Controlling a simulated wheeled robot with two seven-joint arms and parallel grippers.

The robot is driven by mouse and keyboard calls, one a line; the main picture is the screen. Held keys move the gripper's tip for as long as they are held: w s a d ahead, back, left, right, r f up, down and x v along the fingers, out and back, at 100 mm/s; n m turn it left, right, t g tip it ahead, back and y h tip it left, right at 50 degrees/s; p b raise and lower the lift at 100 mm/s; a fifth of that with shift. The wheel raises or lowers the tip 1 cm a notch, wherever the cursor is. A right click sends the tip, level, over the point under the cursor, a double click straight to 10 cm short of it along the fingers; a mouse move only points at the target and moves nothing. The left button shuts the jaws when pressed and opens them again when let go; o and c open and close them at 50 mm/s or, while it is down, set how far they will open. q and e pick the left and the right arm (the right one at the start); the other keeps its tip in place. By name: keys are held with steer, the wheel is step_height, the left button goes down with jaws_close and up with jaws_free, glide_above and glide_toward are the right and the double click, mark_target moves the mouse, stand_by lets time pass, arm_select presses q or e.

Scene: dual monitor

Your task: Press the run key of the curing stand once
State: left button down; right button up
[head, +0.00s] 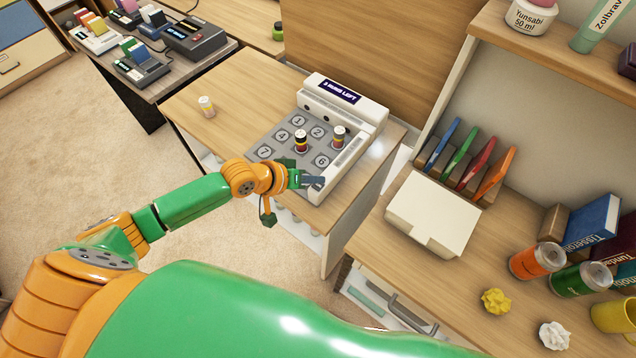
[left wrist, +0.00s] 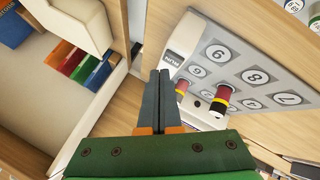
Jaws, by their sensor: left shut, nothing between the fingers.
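The curing stand (head: 367,118) is a white unit on a wooden desk, with a grey panel of numbered round spots and a dark display ending in "RUNS LEFT". Two dark-capped vials (head: 301,141) (head: 338,137) stand on the panel. My left gripper (head: 314,181) is shut and empty at the stand's near right corner. In the left wrist view its fingertips (left wrist: 158,73) lie just beside a dark label reading RUN (left wrist: 172,60) on the stand's white edge. The run key itself is not clearly visible, and I cannot tell whether the fingertips touch the stand.
A third vial (head: 207,106) stands on the desk left of the stand. A white box (head: 433,212) and colored upright folders (head: 461,157) are on the right desk, with cans (head: 537,260) and books beyond. Dark devices (head: 195,38) sit on a table at back left.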

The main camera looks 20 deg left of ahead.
mark_target(314, 188)
arm_select(q)
steer(key=shift+f, duration=0.35)
steer(key=shift+f+b, duration=0.3)
steer(key=shift+f, duration=0.1)
stand_by(0.4)
steer(key=shift+r, duration=0.15)
steer(key=shift+r+p, duration=0.7)
steer(key=shift+p, duration=0.3)
steer(key=shift+r, duration=0.1)
step_height(314, 188, up, 5)
steer(key=p, duration=0.5)
steer(key=shift+p, duration=0.3)
